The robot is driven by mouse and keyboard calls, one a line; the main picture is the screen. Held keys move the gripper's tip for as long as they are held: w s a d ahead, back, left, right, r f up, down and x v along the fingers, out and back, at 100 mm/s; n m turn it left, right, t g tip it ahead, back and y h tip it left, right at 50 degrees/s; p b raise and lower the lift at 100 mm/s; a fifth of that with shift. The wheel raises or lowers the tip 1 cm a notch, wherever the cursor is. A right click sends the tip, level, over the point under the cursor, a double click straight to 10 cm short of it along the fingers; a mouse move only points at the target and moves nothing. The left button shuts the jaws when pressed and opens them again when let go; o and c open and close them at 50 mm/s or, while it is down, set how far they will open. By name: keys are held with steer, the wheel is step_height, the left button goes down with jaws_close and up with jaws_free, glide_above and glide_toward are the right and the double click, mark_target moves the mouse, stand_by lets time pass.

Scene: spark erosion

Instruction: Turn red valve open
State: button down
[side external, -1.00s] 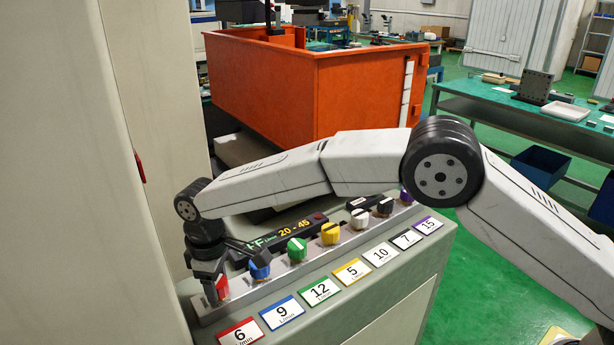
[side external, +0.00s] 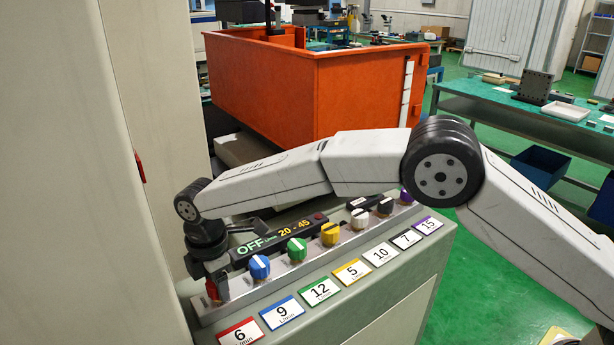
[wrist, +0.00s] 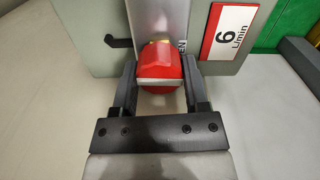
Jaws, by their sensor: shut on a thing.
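The red valve (wrist: 160,68) is a red knob with a pale line across it, in the middle of the wrist view. In the side external view it shows only in part (side external: 212,290), at the left end of the row of knobs, mostly covered by my gripper. My gripper (wrist: 160,82) is shut on the red valve, with one dark finger on each side of it. The wrist view shows part of a printed word, ending in "EN", beside the knob. A label reading 6 L/min (side external: 240,333) stands in front of the red valve.
Blue (side external: 259,267), green (side external: 297,249) and yellow (side external: 330,234) knobs, then several more, run to the right along the metal rail. A dark display (side external: 270,239) behind them reads OFF and 20 - 45. A tall pale cabinet (side external: 90,180) stands close on the left.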

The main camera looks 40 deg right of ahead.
steer(key=shift+n, duration=0.4)
steer(key=shift+c, duration=0.4)
jaws_free()
steer(key=shift+r, duration=0.15)
steer(key=shift+r, duration=3.8)
